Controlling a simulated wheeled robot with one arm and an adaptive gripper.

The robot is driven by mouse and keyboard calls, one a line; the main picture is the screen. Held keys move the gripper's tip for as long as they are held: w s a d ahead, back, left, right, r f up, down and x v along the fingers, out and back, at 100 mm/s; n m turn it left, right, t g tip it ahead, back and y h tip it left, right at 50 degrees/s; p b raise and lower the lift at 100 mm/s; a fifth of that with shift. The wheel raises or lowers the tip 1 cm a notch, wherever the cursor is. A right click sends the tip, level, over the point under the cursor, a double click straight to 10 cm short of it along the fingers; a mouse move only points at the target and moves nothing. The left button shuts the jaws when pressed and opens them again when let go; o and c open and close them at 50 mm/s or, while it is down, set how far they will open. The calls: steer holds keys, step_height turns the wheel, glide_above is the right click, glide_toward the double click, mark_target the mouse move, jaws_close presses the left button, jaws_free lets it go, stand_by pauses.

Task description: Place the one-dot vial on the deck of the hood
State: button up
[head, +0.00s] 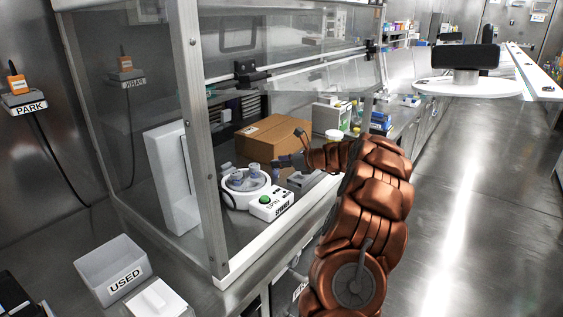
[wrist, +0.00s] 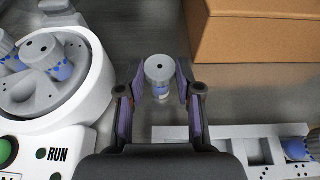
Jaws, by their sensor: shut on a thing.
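The one-dot vial (wrist: 159,70) has a pale grey cap with a single dark dot and a blue-marked body. It stands between the purple pads of my gripper (wrist: 160,82) in the wrist view, and the gripper is shut on it. It looks roughly upright over the grey metal deck (wrist: 125,25) of the hood. I cannot tell whether its base touches the deck.
The white spinner (wrist: 98,92) is close on the left and holds vials with blue dots. A cardboard box (wrist: 255,32) stands at upper right. A grey rack (wrist: 235,145) with a blue-dotted vial (wrist: 298,148) is at lower right. A USED bin (head: 105,262) stands outside the hood.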

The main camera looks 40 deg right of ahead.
steer(key=o, duration=1)
steer(key=shift+s+r, duration=0.1)
steer(key=shift+r, duration=0.05)
steer(key=v, duration=1.2)
